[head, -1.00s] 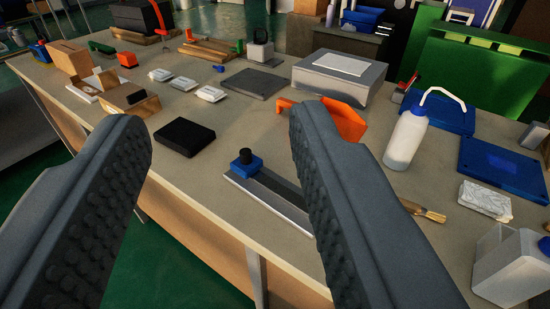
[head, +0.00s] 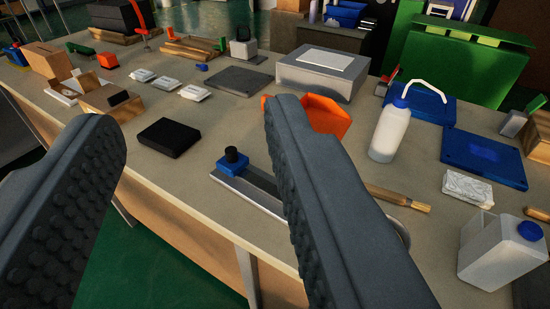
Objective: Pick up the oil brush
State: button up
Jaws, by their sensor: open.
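A wooden-handled tool that looks like the oil brush (head: 400,199) lies on the bench right of centre. Its left part is hidden behind my right finger, and I cannot make out bristles. My gripper (head: 192,125) is open and empty, its two dark ribbed fingers wide apart in the foreground. The tool lies outside the gap, to the right of the right finger.
A metal rail with a blue block (head: 232,164) lies partly behind the right finger. A white bottle (head: 390,133), an orange bin (head: 325,116), a crumpled white packet (head: 467,187) and a jug (head: 500,252) surround the tool. A black block (head: 168,138) lies left.

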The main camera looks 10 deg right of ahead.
aim_at(385, 194)
jog(key=z, duration=0.9)
